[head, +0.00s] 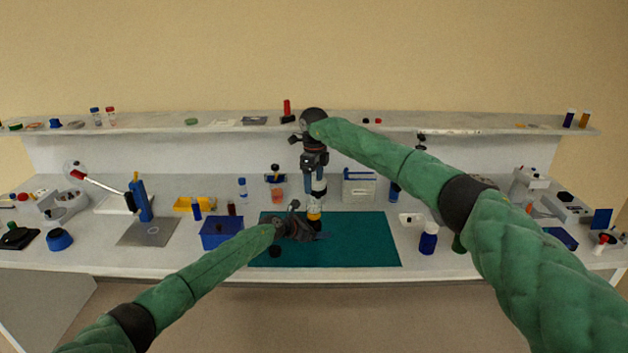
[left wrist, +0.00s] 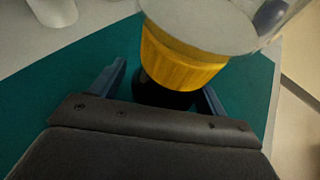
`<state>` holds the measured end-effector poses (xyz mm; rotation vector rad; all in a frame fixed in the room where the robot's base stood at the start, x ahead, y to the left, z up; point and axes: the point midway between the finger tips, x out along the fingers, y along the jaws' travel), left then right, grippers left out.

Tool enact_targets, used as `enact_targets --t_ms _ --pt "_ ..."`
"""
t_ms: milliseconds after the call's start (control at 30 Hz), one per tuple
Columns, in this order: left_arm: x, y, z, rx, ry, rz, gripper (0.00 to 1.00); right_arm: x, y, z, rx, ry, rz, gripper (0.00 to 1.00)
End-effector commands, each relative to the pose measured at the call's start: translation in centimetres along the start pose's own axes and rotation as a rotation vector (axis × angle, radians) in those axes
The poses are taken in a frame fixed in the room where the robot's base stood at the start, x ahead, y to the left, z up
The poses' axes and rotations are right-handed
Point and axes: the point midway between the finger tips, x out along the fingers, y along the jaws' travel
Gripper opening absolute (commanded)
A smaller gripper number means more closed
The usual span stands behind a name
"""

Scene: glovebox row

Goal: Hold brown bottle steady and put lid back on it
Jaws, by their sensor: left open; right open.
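A banded upright object, apparently the bottle, stands on the teal mat (head: 365,240). Its yellow band (head: 314,215) shows in the head view. In the left wrist view the yellow part (left wrist: 175,62) looks ribbed, with a dark part below and a pale disc (left wrist: 205,22) above. My left gripper (left wrist: 165,85) is open, its fingers on either side of the dark part; contact is unclear. My right gripper (head: 315,192) is open, pointing down over the object, by a black-and-white part. I cannot tell which part is the lid. A small dark round piece (head: 274,252) shows at the mat's front left.
A blue box (head: 221,232) stands left of the mat. A dark blue bottle (head: 428,240) with a white cap stands right of it. A clear rack (head: 359,187) is behind. The mat's right half is clear.

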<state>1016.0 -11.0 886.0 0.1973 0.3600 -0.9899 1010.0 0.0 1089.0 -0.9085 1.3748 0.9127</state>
Motion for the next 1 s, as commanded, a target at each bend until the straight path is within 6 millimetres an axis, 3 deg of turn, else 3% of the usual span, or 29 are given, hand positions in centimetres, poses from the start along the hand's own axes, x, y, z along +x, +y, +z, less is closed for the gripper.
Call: enact_targets --t_ms 600,1000 --pt "-6.7 0.1 -0.2 0.001 0.0 0.0 0.75 1.9 0.0 0.0 0.0 0.0 0.0 0.74" --pt "-7.4 0.0 -0.1 -0.001 0.0 -0.001 0.75 2.0 0.0 0.0 0.0 0.0 0.0 0.74"
